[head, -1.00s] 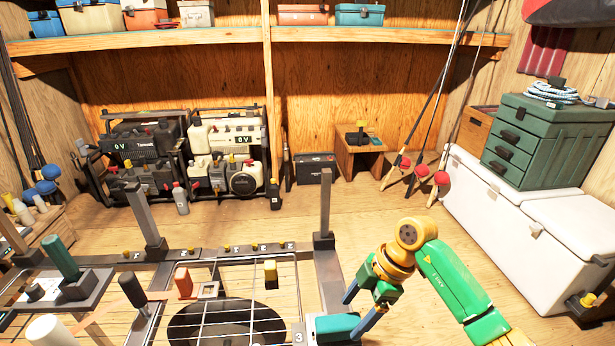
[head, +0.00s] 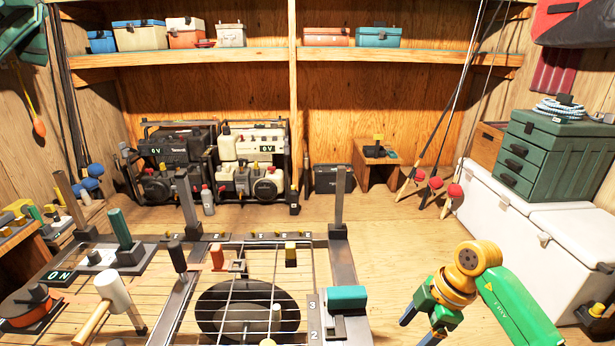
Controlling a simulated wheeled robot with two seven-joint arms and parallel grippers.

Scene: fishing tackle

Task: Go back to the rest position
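My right gripper (head: 420,327), on the green and yellow arm at the lower right, has its two blue fingers spread apart. Nothing shows between them; the lower finger reaches the bottom edge of the picture. It is to the right of a teal block (head: 346,297) on the grey metal frame and apart from it. My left gripper and arm are not in view.
The metal frame carries a wire grid over a dark round pan (head: 222,309). A mallet (head: 112,290) and an orange pot (head: 28,306) are at left. Floor between is clear.

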